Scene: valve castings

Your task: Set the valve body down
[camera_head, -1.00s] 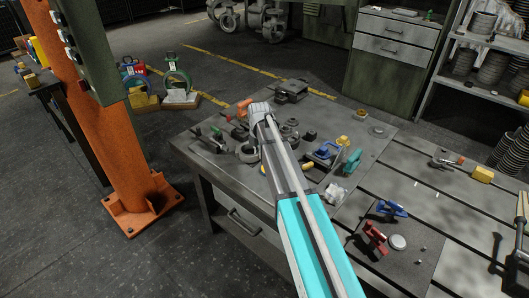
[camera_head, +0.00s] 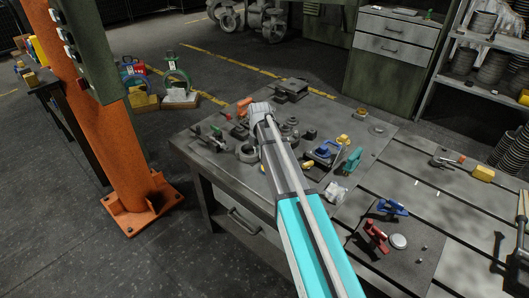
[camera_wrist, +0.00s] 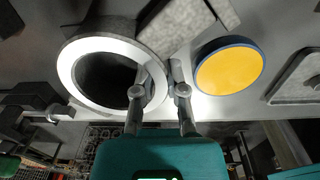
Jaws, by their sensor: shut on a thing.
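In the wrist view the valve body (camera_wrist: 110,45) is a grey casting with a wide round opening and a bright ring-shaped face, at left of centre. My gripper (camera_wrist: 159,91) is shut on its right-hand rim. One finger overlaps the ring face beside the opening, and the other lies just outside the rim. In the head view my arm reaches over the workbench and hides the fingers. A grey ring-shaped part (camera_head: 247,153) shows left of the arm; I cannot tell if it is the held casting. Whether the casting touches the surface is unclear.
A yellow disc with a blue rim (camera_wrist: 229,68) lies right of the fingers. The workbench (camera_head: 205,167) carries several small parts around my arm, including a teal part (camera_head: 352,160) and a dark block (camera_head: 291,89). An orange column (camera_head: 125,165) stands left.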

